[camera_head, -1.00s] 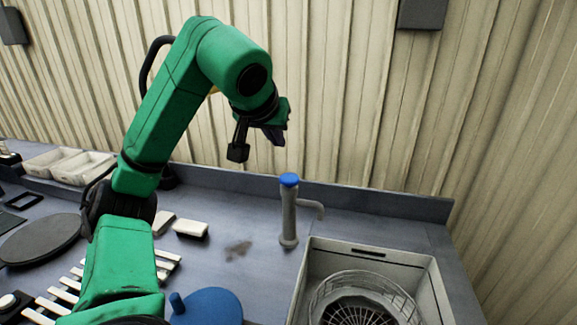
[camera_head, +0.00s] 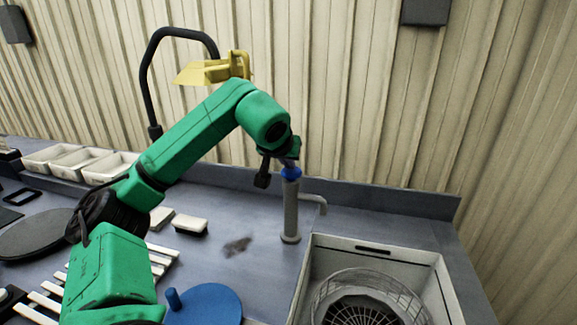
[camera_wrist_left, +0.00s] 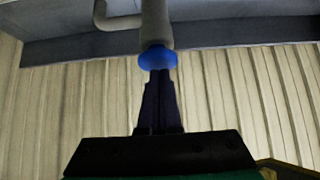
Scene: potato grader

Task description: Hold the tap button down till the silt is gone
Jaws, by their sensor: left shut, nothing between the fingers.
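The tap (camera_head: 291,215) is a grey upright post with a short spout to the right, standing behind the basin. Its blue button (camera_head: 290,174) is on top and also shows in the left wrist view (camera_wrist_left: 158,58). My left gripper (camera_head: 289,163) is shut and empty, pointing down with its tips at the button; they appear to touch it. The shut fingers show dark in the wrist view (camera_wrist_left: 158,78). The basin (camera_head: 437,270) holds a round wire basket (camera_head: 365,290). I cannot make out silt or running water. My right gripper is not in view.
A blue disc with a peg (camera_head: 210,303), a white-topped block (camera_head: 190,224) and a slatted rack (camera_head: 50,290) are left of the basin. White trays (camera_head: 65,160) stand at the back left. A yellow lamp (camera_head: 212,70) hangs behind my arm.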

